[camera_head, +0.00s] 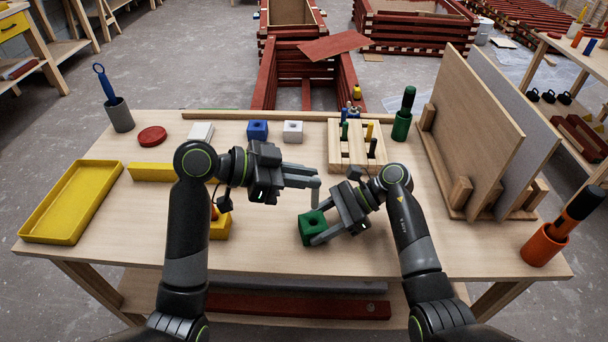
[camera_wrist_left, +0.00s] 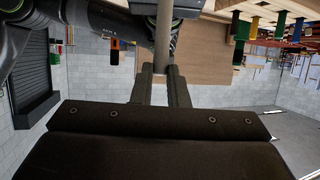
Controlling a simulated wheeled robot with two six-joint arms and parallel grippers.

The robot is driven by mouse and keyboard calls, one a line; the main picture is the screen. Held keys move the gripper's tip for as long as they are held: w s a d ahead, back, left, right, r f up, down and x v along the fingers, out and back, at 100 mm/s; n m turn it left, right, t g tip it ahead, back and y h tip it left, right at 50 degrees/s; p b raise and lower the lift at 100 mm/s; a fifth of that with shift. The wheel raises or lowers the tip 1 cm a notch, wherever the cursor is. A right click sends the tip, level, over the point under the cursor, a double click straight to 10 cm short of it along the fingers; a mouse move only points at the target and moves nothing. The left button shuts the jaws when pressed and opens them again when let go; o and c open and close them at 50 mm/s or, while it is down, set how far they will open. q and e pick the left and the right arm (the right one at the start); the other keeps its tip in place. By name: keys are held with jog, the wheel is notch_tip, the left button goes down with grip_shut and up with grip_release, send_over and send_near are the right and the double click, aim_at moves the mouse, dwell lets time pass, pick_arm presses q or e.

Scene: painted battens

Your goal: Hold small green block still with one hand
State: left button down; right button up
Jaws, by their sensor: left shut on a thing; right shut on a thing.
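The small green block (camera_head: 307,226) is on the table's front part, with a dark spot like a hole on its top. My right gripper (camera_head: 313,226) is shut on this block, with its fingers at the block's sides. My left gripper (camera_head: 315,182) is shut on a thin grey-green peg (camera_head: 315,196), held upright just above or at the block's top. Whether the peg touches the block cannot be told. In the left wrist view the peg (camera_wrist_left: 163,35) stands between the two dark fingers. The green block is not clear in the left wrist view.
A yellow tray (camera_head: 45,238), a yellow bar (camera_head: 150,172), a red disc (camera_head: 152,136), a blue block (camera_head: 257,130) and a white block (camera_head: 293,131) lie on the table. A wooden peg rack (camera_head: 337,155) is behind my right gripper. Leaning boards (camera_head: 470,130) stand at the right.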

pick_arm(q)
jog(key=shift+w+a+f+m+g, duration=0.1)
jog(key=shift+w+f+m+g, duration=0.05)
jog(key=shift+f+m+g, duration=0.65)
jog(key=shift+w+a+f+m+g, duration=0.1)
jog(key=shift+f+m+g, duration=0.4)
jog(key=shift+f+g, duration=0.45)
jog(key=shift+f, duration=0.1)
jog(key=shift+d+f, duration=0.1)
jog(key=shift+f, duration=2.15)
jog(key=c, duration=1.3)
grip_release()
jog(key=shift+c, duration=0.2)
notch_tip(320, 180, up, 10)
